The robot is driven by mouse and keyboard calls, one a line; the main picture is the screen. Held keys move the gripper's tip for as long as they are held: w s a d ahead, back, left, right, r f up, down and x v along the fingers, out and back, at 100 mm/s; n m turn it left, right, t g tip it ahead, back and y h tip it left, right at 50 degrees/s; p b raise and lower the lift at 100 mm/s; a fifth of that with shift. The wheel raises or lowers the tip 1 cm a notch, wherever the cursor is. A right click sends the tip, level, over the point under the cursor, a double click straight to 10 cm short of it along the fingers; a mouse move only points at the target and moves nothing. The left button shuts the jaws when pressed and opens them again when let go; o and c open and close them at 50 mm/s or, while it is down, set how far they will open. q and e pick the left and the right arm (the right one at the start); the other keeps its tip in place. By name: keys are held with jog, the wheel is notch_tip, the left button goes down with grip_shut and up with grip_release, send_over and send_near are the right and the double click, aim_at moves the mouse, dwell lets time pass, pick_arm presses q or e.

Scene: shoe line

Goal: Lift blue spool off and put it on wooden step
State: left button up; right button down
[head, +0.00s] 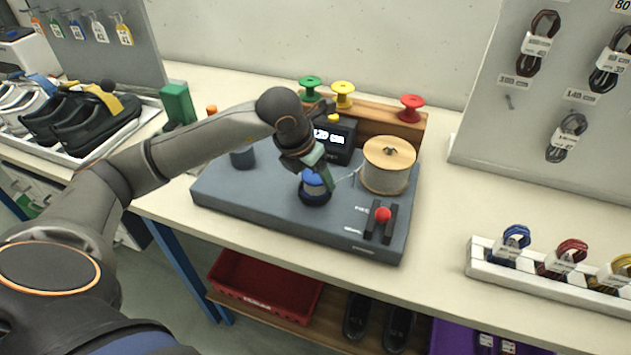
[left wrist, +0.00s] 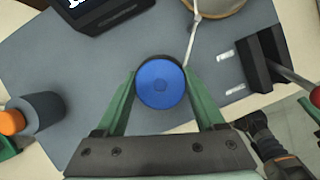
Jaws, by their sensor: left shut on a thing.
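The blue spool (head: 313,183) sits on a dark round holder at the front middle of the grey machine base (head: 240,208). From above in the left wrist view, the blue spool (left wrist: 160,84) lies between the green fingers of my left gripper (left wrist: 162,92). In the head view my left gripper (head: 318,176) reaches down over the spool and is shut on it. The wooden step (head: 377,119) stands behind the machine and carries a green spool (head: 310,86), a yellow spool (head: 343,92) and a red spool (head: 411,106). My right gripper is not in view.
A large wooden-flanged reel (head: 388,165) with pale cord stands right of the blue spool. A display (head: 331,138) stands behind it. A red-knobbed lever (head: 382,216) is at front right. Free room shows on the step between the yellow and red spools.

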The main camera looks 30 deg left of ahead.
pick_arm(q)
jog(key=c, duration=0.9)
grip_shut()
jog(key=shift+r, duration=0.15)
